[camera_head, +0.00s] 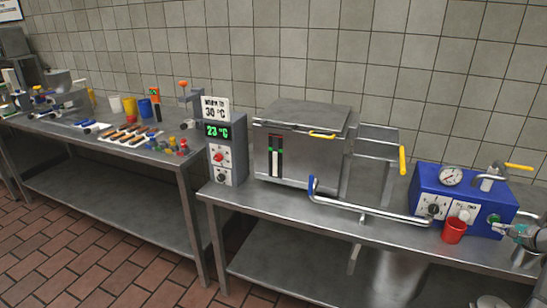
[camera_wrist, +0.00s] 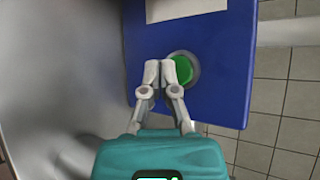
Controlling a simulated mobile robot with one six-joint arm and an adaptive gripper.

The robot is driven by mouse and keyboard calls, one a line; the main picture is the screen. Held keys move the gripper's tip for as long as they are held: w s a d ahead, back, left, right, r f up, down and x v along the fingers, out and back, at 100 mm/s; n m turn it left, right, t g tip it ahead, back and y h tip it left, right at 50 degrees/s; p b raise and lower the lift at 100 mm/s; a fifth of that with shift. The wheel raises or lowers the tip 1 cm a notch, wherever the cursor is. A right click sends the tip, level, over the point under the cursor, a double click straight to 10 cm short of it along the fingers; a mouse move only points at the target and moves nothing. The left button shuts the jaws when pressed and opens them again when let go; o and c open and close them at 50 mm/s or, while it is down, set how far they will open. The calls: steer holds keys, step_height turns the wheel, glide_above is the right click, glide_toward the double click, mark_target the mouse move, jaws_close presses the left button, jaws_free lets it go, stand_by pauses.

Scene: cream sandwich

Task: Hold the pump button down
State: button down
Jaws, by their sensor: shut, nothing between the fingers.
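The green button (camera_head: 493,219) is on the front of the blue pump box (camera_head: 425,182) at the right of the head view. In the wrist view the green button (camera_wrist: 184,68) sits in a grey ring on the blue box (camera_wrist: 222,100). My gripper (camera_wrist: 160,72) is shut and empty, its fingertips at the button and covering its left part. In the head view my gripper (camera_head: 502,228) comes in from the right edge, close to the button. I cannot tell whether the tips touch it or how far it is pressed.
A bent metal pipe (camera_head: 365,209) runs from the box to the lidded steel vat (camera_head: 335,165). A display (camera_head: 217,131) reads 23 °C below a 30 °C sign (camera_head: 215,108).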

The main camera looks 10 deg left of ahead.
steer(key=shift+s, duration=0.15)
steer(key=shift+s+a, duration=0.2)
steer(key=shift+s, duration=0.55)
steer(key=shift+s+a, duration=0.2)
steer(key=shift+s, duration=0.6)
steer(key=shift+s+a, duration=0.2)
steer(key=shift+s, duration=0.55)
steer(key=shift+s, duration=0.1)
